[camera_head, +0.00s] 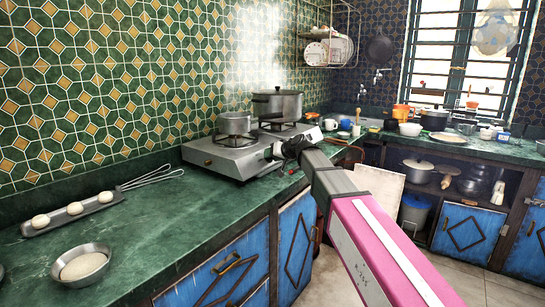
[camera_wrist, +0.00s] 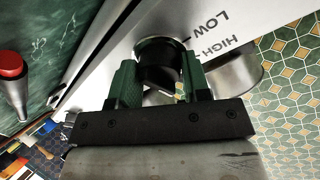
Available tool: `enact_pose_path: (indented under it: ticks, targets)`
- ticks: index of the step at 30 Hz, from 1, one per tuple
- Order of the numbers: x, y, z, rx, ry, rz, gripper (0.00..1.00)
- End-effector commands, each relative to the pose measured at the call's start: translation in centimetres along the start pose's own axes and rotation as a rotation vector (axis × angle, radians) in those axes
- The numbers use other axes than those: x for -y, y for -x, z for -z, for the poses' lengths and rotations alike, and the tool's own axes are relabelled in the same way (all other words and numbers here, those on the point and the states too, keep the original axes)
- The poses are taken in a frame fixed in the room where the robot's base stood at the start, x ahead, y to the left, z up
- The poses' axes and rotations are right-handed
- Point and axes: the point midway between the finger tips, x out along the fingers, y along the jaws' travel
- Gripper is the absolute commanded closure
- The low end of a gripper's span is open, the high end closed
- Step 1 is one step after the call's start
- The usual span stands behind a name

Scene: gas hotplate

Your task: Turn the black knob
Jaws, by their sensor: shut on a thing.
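The gas hotplate (camera_head: 232,160) is a silver unit on the green counter, with a pot on each burner. The black knob (camera_wrist: 158,62) sits on its front panel, beside the printed words LOW and HIGH in the wrist view. My gripper (camera_wrist: 160,78) has its green fingers on both sides of the knob and is shut on it. In the head view my gripper (camera_head: 281,150) is at the hotplate's front right, and it hides the knob there.
A small pot (camera_head: 234,123) and a larger steaming pot (camera_head: 277,104) stand on the burners. A tray with dough balls (camera_head: 72,212), a whisk (camera_head: 152,178) and a metal bowl (camera_head: 82,265) lie on the left counter. The counter between them and the hotplate is clear.

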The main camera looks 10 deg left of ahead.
Motion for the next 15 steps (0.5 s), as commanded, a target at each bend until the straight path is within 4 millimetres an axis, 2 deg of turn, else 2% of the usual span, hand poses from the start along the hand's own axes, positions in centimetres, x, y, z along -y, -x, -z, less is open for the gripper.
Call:
enact_pose_path:
  ticks: [2,3,5,15]
  targets:
    - [-0.03,0.01,-0.03,0.001,-0.001,0.0,0.8]
    - [-0.03,0.01,-0.03,0.0,-0.001,0.0,0.47]
    - [-0.03,0.01,-0.03,0.0,-0.001,0.0,0.31]
    - [0.0,0.36,-0.03,0.0,0.0,0.0,0.31]
